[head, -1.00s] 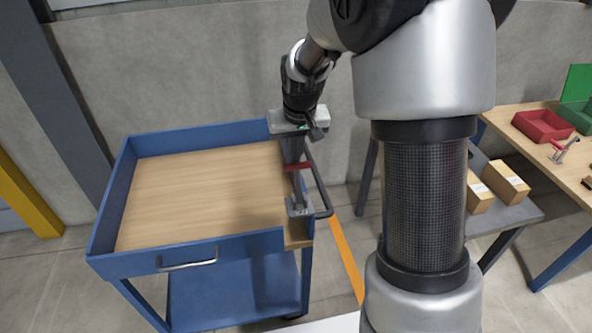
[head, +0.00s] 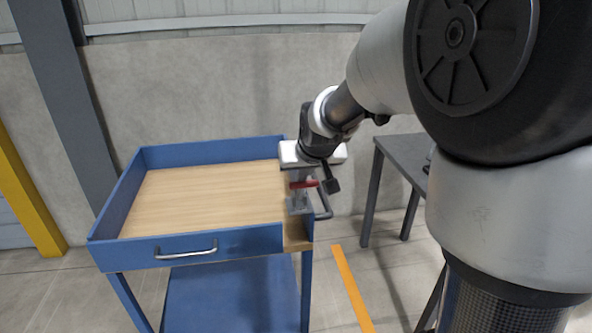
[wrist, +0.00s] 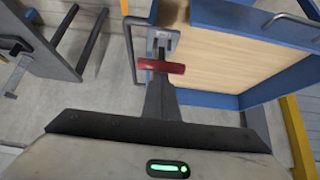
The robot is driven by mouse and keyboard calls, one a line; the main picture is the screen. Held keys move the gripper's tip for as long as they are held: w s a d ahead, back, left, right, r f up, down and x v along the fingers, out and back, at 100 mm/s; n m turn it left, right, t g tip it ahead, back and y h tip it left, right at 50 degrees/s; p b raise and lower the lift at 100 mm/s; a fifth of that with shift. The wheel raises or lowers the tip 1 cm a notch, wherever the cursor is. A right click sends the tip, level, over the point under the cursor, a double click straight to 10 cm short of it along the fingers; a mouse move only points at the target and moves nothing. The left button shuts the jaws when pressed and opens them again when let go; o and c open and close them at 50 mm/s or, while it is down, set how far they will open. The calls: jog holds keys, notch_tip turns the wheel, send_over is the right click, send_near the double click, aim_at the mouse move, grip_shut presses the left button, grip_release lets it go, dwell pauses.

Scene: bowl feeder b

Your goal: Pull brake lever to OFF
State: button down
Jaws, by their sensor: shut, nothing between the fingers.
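The brake lever's red grip (head: 304,184) shows at the right side of the blue cart, just above its grey base plate (head: 297,206). In the wrist view the red grip (wrist: 161,66) lies crosswise, with the base plate (wrist: 164,36) beyond it. My gripper (head: 302,175) is over the lever, its fingers shut and pointing down at the grip. In the wrist view my shut fingers (wrist: 158,88) reach up to the red grip; I cannot tell whether they touch it. The lever's shaft is mostly hidden, and no OFF marking is readable.
The blue cart (head: 215,242) has a bare wooden top (head: 205,200) and a dark side handle (head: 322,203) close beside the lever. A grey table (head: 402,160) stands to the right. Floor between them is clear, with an orange stripe (head: 350,285).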

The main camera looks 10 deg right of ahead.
jog(key=shift+s+f, duration=0.7)
jog(key=shift+f, duration=0.1)
jog(key=r, duration=0.1)
jog(key=w+r+p, duration=0.1)
jog(key=r, duration=0.1)
jog(key=w+r+p, duration=0.1)
jog(key=r, duration=0.1)
jog(key=shift+w, duration=0.25)
jog(key=s+r+p, duration=0.1)
jog(key=s+r, duration=0.2)
jog(key=s, duration=0.5)
jog(key=shift+r, duration=0.25)
